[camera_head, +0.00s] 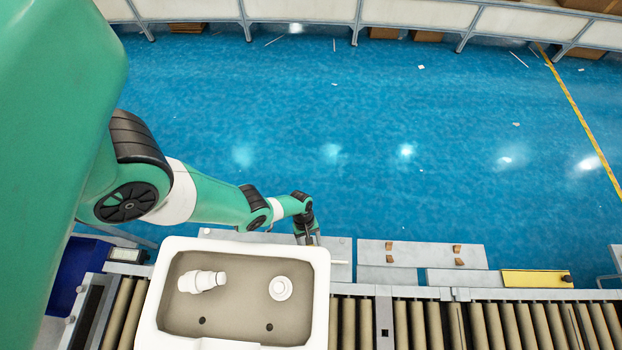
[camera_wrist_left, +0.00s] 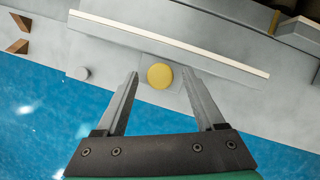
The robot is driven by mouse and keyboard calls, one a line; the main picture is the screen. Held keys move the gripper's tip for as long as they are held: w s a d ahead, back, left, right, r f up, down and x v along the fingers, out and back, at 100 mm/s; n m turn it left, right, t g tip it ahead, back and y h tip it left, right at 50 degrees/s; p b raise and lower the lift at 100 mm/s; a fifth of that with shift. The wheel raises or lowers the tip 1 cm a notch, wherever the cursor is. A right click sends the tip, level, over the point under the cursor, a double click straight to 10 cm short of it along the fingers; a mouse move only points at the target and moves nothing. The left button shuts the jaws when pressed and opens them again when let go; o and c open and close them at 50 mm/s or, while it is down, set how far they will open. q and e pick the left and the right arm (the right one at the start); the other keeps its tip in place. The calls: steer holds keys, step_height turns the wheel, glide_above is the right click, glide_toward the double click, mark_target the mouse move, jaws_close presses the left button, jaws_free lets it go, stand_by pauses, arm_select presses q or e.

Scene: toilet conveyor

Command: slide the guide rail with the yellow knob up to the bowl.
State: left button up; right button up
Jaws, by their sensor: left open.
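The guide rail (camera_wrist_left: 165,45) is a long pale strip running diagonally across the left wrist view. Its round yellow knob (camera_wrist_left: 160,76) sits below the strip's middle. My left gripper (camera_wrist_left: 161,73) is open, with one finger on each side of the knob and visible gaps; contact is not seen. In the head view my left gripper (camera_head: 308,240) is at the conveyor's far edge, just beyond the bowl's far right corner. The bowl (camera_head: 250,246) is a white rectangular basin on the rollers. The knob is hidden in the head view. My right gripper is not in view.
White fittings (camera_head: 203,281) lie inside the bowl. Brown rollers (camera_head: 415,325) extend to the right. Grey plates with small brown blocks (camera_head: 458,250) and a yellow plate (camera_head: 535,279) line the far edge. Blue floor (camera_head: 400,150) beyond is mostly clear.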

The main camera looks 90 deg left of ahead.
arm_select(q)
jaws_close()
stand_by(1.4)
